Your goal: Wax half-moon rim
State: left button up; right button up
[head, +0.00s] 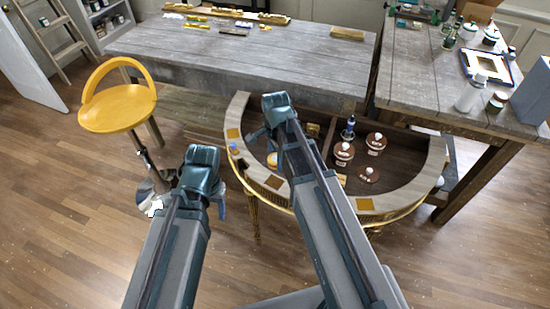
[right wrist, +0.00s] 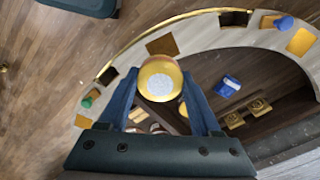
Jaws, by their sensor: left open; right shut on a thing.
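The half-moon console has a pale curved rim (head: 400,205) with brown and tan squares and a gilt edge. It also crosses the right wrist view (right wrist: 205,38). My right gripper (head: 271,136) is over the rim's left inner side. In the right wrist view, it (right wrist: 162,82) is shut on a round gold piece (right wrist: 152,72) with a speckled pale face. Whether that piece touches the rim is unclear. My left gripper (head: 212,188) is open and empty, left of the console; its fingers are partly hidden by its own arm.
Brown lidded pots (head: 344,152) and a blue bottle (head: 349,128) stand inside the half-moon. A yellow stool (head: 120,108) is at left. A grey workbench (head: 240,55) lies behind; a side table (head: 435,75) with bottles is at right. Floor at front left is clear.

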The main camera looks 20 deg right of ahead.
jog(key=shift+d+f+b, duration=0.15)
jog(key=shift+f+b, duration=0.25)
jog(key=shift+f, duration=0.1)
notch_tip(320, 180, down, 3)
jog(key=b, duration=0.2)
jog(key=shift+r+b, duration=0.15)
jog(key=shift+b, duration=0.25)
jog(key=shift+r, duration=0.1)
